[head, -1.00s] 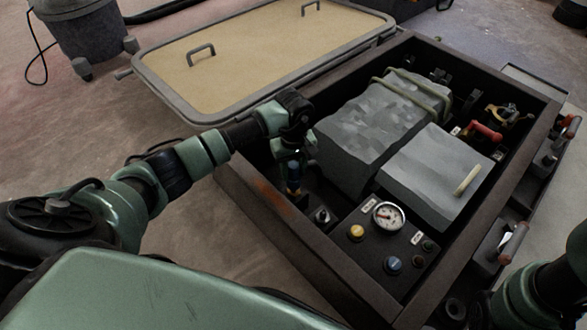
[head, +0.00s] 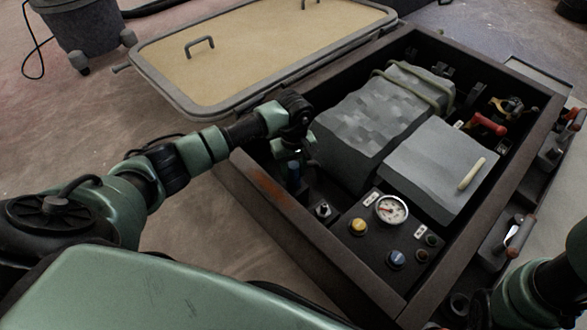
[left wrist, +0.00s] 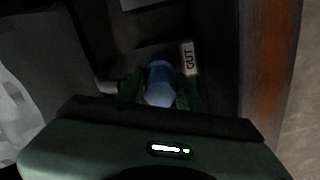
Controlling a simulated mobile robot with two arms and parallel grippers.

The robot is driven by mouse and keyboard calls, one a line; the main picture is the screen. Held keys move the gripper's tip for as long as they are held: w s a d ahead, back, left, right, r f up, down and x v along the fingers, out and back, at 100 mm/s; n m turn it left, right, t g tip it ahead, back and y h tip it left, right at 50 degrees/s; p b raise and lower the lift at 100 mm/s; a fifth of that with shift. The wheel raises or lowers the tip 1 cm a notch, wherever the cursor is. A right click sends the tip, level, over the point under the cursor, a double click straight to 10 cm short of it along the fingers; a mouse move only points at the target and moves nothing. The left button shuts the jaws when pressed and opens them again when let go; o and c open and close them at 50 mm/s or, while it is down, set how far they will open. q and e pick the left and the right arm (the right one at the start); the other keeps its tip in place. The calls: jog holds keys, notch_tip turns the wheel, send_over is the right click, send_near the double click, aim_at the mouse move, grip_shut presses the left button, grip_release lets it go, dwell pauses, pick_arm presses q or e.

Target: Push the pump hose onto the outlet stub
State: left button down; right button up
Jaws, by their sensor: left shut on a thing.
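My left gripper (head: 293,160) points down inside the dark open locker, at its near left wall. It is shut on a blue, rounded piece (head: 293,172), which looks like the end of the pump hose. In the left wrist view, this blue piece (left wrist: 160,82) sits between the dark green fingers (left wrist: 158,98). My right gripper is out of view; only my right arm shows at the lower right.
A large grey block (head: 365,130) with a strap and a grey box (head: 435,170) stand close to the gripper. A panel with a pressure gauge (head: 391,209) and knobs is nearer. The locker's wooden rim (head: 290,225) surrounds all this. A tan hatch lid (head: 255,60) lies behind.

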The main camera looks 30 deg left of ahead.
pick_arm(q)
jog(key=c, duration=0.8)
grip_release()
jog(key=shift+c, duration=0.2)
